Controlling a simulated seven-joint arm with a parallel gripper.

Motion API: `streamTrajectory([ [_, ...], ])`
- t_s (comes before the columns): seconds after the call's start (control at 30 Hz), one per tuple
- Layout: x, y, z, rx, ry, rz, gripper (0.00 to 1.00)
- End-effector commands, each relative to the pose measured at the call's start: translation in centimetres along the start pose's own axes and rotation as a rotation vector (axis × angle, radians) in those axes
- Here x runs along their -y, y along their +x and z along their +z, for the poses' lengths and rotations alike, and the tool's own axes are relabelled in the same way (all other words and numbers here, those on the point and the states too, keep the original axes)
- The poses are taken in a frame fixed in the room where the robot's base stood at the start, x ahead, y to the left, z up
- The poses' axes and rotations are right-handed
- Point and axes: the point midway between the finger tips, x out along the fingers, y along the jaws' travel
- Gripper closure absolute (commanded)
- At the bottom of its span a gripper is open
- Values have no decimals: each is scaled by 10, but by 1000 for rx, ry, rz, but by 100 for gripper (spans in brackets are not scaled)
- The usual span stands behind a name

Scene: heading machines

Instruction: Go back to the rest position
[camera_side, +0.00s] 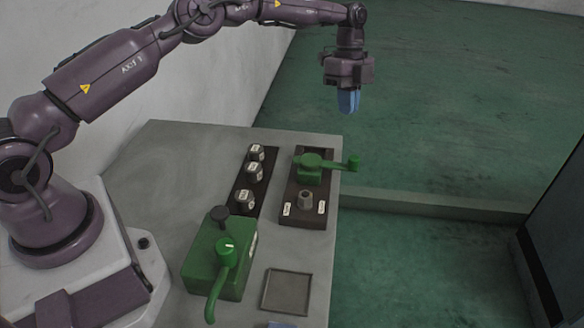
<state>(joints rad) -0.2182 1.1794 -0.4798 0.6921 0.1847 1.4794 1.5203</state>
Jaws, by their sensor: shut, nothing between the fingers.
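My gripper (348,102) hangs in the upper right middle of the side view, with its blue fingers pointing down. The fingers are shut together and nothing shows between them. It is in the air, apart from the machines, and appears above and beyond the far right end of the grey table (165,170). The green lever (330,164) on the dark panel (303,218) is below it in the picture.
A green box machine (208,262) with a curved handle stands at the front of the table. A dark strip with several labelled knobs (254,172) lies behind it. A shallow square tray (286,292) is at front right. The air around my gripper looks clear.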

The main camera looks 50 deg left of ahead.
Motion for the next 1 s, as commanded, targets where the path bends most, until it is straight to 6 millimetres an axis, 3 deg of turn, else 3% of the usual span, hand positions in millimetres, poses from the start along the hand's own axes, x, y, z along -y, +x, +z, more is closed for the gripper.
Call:
streamTrajectory([
  [0.17, -31, -19, -26, 66, -313, -39, 100],
  [0.43, -114, -66, -45, 131, -802, -202, 100],
  [0.7, -216, -98, -39, 72, -1207, -397, 100],
  [1.0, -326, -102, -25, -115, -1477, -562, 100],
])
